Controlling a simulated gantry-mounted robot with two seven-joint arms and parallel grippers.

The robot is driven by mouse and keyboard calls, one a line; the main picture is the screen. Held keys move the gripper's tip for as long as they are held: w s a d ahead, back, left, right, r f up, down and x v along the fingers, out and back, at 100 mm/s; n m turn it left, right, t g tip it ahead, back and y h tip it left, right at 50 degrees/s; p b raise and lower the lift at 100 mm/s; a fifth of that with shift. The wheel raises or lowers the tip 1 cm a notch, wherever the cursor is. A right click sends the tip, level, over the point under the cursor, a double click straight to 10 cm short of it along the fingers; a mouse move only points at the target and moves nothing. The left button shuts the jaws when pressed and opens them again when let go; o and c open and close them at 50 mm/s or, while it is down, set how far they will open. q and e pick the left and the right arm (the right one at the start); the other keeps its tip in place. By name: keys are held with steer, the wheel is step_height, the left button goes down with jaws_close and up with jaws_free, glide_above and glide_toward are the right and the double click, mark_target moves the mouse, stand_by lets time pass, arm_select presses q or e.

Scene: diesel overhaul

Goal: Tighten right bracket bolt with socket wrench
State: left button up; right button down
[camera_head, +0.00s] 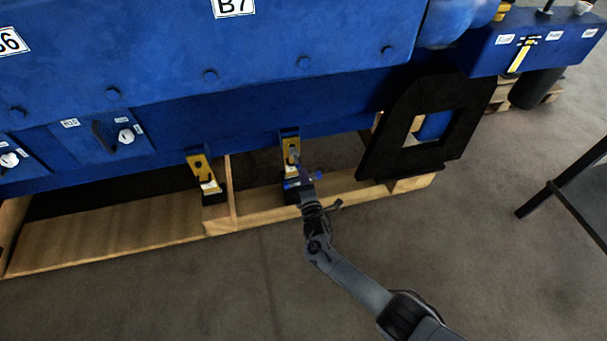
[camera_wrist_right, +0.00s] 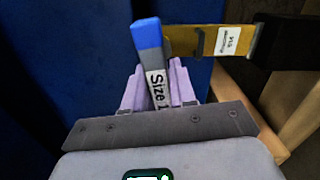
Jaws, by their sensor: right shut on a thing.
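My right gripper (camera_head: 304,184) is in front of the right yellow bracket (camera_head: 292,148) under the blue engine. In the right wrist view, its purple fingers (camera_wrist_right: 158,88) are shut on the socket wrench (camera_wrist_right: 148,45). The wrench has a blue end and a white label reading "Size 1", the rest cut off. The yellow bracket, with a white label, also shows in the wrist view (camera_wrist_right: 208,42), just beside the wrench. The bracket bolt and the wrench's socket cannot be made out clearly, so I cannot tell whether they touch. My left gripper is not in view.
A second yellow bracket (camera_head: 202,170) is to the left. The engine (camera_head: 230,90) stands on a wooden pallet (camera_head: 130,230). A black plate with a square opening (camera_head: 385,150) stands right of the gripper. A dark table (camera_head: 580,180) is at the right edge. The front floor is clear.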

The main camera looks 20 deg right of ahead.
steer(key=shift+n, duration=0.5)
steer(key=n, duration=0.3)
steer(key=shift+w+a+r+n, duration=0.1)
steer(key=shift+n, duration=0.3)
steer(key=n, duration=0.6)
steer(key=shift+a+r+n, duration=0.1)
steer(key=shift+a+n, duration=0.05)
steer(key=shift+n, duration=0.25)
steer(key=n+y, duration=0.1)
steer(key=n, duration=0.4)
steer(key=shift+a+t+p, duration=0.15)
steer(key=shift+t+p, duration=0.2)
steer(key=shift+t, duration=0.05)
steer(key=n, duration=0.7)
steer(key=shift+a+r+y+p, duration=0.1)
steer(key=shift+a+y+p, duration=0.05)
steer(key=shift+y+p, duration=0.15)
